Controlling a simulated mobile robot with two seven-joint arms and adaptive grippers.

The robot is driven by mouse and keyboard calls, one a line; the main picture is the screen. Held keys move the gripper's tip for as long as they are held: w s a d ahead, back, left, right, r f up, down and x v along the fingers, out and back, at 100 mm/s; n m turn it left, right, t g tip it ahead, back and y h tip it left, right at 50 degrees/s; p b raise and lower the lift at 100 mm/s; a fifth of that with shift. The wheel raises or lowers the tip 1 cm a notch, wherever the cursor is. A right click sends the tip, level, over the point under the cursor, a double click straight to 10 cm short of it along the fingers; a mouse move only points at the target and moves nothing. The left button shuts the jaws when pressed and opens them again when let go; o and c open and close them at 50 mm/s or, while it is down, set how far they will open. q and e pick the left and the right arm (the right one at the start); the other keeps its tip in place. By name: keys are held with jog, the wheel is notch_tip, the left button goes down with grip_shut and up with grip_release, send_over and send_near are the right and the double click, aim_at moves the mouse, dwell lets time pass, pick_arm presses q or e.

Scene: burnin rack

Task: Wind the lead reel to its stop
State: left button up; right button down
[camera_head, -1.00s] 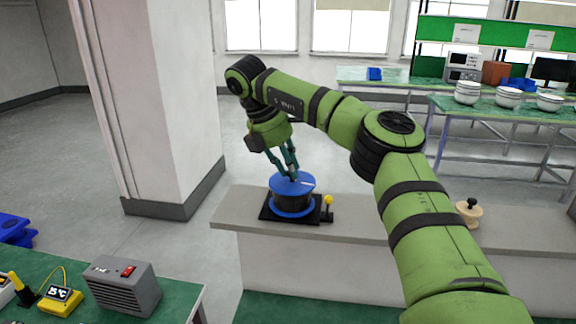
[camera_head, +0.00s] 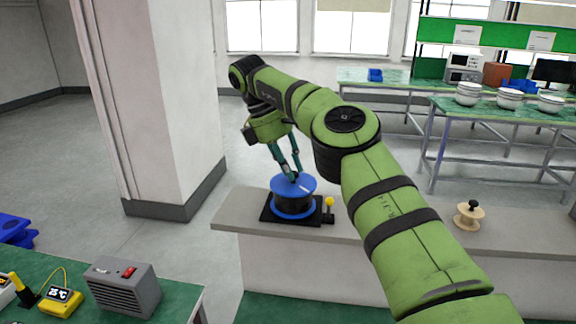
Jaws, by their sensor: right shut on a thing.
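The lead reel (camera_head: 292,203) has blue flanges and a dark middle and sits upright on a black base (camera_head: 268,215) on the grey ledge. A white mark shows on its top flange. A small yellow-knobbed lever (camera_head: 329,202) stands at the base's right side. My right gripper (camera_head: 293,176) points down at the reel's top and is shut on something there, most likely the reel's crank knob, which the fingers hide. My left gripper is not in view.
A wooden spool (camera_head: 468,214) stands on the ledge (camera_head: 418,228) to the right, beyond my right arm. A grey heater box (camera_head: 124,287) and a yellow meter (camera_head: 61,300) sit on the green bench at lower left. A white pillar (camera_head: 170,100) rises behind on the left.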

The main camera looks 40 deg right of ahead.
jog(key=shift+f, duration=0.15)
jog(key=c, duration=1.1)
grip_release()
jog(key=shift+s, duration=0.1)
jog(key=shift+o, duration=0.2)
jog(key=shift+d, duration=0.15)
jog(key=shift+n, duration=0.3)
